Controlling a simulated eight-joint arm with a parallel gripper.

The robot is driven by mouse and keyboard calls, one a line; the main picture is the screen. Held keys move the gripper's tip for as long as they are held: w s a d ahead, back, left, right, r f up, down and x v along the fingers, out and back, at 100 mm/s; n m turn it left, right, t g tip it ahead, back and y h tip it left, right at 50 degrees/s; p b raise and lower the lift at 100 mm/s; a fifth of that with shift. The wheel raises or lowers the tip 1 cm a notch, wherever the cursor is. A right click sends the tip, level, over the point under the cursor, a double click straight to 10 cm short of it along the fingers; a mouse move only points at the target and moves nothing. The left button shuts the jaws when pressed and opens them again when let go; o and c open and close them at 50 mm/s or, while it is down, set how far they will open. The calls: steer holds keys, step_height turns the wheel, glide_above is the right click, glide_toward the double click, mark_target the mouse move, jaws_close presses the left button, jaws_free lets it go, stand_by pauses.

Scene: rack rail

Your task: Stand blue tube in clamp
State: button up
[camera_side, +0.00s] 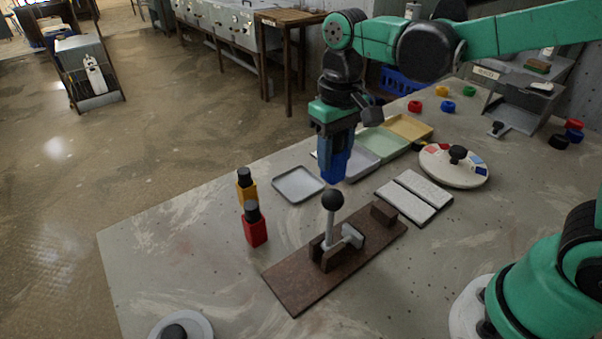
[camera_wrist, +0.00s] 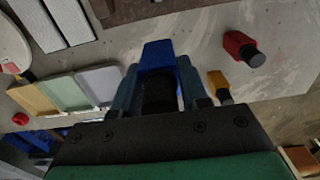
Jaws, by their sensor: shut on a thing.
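The blue tube (camera_side: 334,168) is held in my gripper (camera_side: 335,150), which points down above the table. In the wrist view the tube (camera_wrist: 157,54) sits between the two fingers of my gripper (camera_wrist: 158,85), its dark part toward the palm. The clamp (camera_side: 338,240) is a brown board with a grey metal lever and a black ball knob, nearer the side camera than the tube. The lever stands upright. The tube is apart from the clamp, up and behind it. In the wrist view only part of the brown board (camera_wrist: 125,8) shows at the top.
A red tube (camera_side: 255,228) and a yellow tube (camera_side: 246,187) with black caps stand left of the clamp. Flat trays (camera_side: 298,184) lie behind. A white slotted block (camera_side: 414,197) and a round dial (camera_side: 454,165) lie right. The table's front left is mostly clear.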

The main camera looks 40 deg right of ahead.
steer(key=shift+s+d+f, duration=0.6)
steer(key=shift+s+f, duration=0.45)
steer(key=shift+f, duration=0.4)
steer(key=shift+s+d+f, duration=0.6)
steer(key=shift+s+f, duration=0.4)
steer(key=shift+f, duration=0.5)
steer(key=shift+s+d+f, duration=0.6)
steer(key=shift+s+f, duration=0.45)
steer(key=shift+f, duration=0.4)
steer(key=shift+f, duration=0.2)
steer(key=o, duration=1)
step_height(320, 180, up, 8)
